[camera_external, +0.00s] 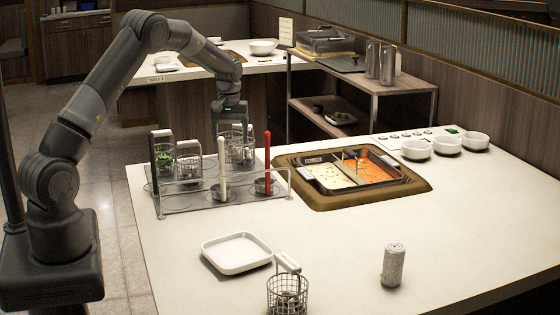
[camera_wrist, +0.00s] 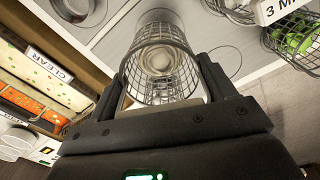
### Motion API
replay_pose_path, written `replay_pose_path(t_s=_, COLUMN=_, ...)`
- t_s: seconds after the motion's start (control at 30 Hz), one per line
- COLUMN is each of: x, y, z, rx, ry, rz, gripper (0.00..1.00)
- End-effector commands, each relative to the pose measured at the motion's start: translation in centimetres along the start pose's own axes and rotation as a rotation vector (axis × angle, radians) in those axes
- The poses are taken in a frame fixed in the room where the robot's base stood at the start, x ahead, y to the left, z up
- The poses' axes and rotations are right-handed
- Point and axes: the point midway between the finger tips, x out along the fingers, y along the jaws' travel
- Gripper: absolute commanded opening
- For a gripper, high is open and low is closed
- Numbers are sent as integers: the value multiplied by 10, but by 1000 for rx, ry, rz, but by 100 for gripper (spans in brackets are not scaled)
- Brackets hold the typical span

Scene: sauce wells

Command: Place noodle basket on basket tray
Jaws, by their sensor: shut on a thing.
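My gripper (camera_external: 231,112) points down at the back right of the grey tray with round wells (camera_external: 205,208). It is shut on a wire basket (camera_external: 240,152), which also shows between the fingers in the wrist view (camera_wrist: 160,60). The basket looks upright; I cannot tell whether its bottom touches the grey tray. Its contents are unclear. Another wire basket (camera_external: 287,294) with a white-topped handle stands on the counter at the front. A white square tray (camera_external: 237,253) lies empty behind it.
Other baskets, one with greens (camera_external: 164,158), stand in the grey tray to the left. A white ladle (camera_external: 222,165) and a red ladle (camera_external: 267,160) rise in front. The divided hot pot (camera_external: 352,172) lies to the right. A can (camera_external: 393,265) stands on clear counter.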

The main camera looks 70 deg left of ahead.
Motion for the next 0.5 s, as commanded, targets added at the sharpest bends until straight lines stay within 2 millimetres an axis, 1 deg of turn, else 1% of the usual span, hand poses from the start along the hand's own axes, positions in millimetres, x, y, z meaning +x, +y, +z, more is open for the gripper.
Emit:
replay_pose_path(t_s=0.03, x=9, y=0, z=0, rx=0, ry=-2, rz=-1, gripper=45)
replay_pose_path(t_s=0.1, x=16, y=0, z=0, rx=0, ry=0, rz=0, gripper=45)
replay_pose_path(t_s=0.27, x=28, y=0, z=0, rx=0, ry=-1, rz=-1, gripper=45)
replay_pose_path(t_s=0.43, x=52, y=0, z=0, rx=-1, ry=-1, rz=-1, gripper=45)
replay_pose_path(t_s=0.5, x=58, y=0, z=0, rx=-1, ry=0, rz=0, gripper=45)
